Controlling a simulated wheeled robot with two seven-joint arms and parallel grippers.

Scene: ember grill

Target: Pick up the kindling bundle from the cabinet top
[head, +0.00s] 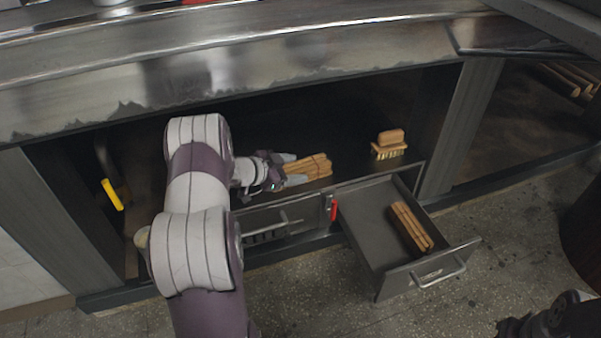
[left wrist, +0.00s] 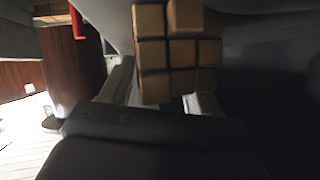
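The kindling bundle (head: 310,166), light-brown sticks tied together, lies on the dark cabinet top under the metal counter. My left gripper (head: 292,170) is at the bundle's left end, with its two fingers apart on either side of that end. In the left wrist view the square stick ends of the bundle (left wrist: 178,50) fill the space in front of the fingers and hide part of the right-hand finger. I see no clear grip on it. My right gripper (head: 545,325) is only a dark, partial shape at the lower right edge, and its fingers cannot be made out.
Below, an open drawer (head: 372,255) holds another stick bundle (head: 411,228). A red tag (head: 334,209) is on the cabinet front. A yellow handle (head: 112,194) hangs at left. The counter edge overhangs.

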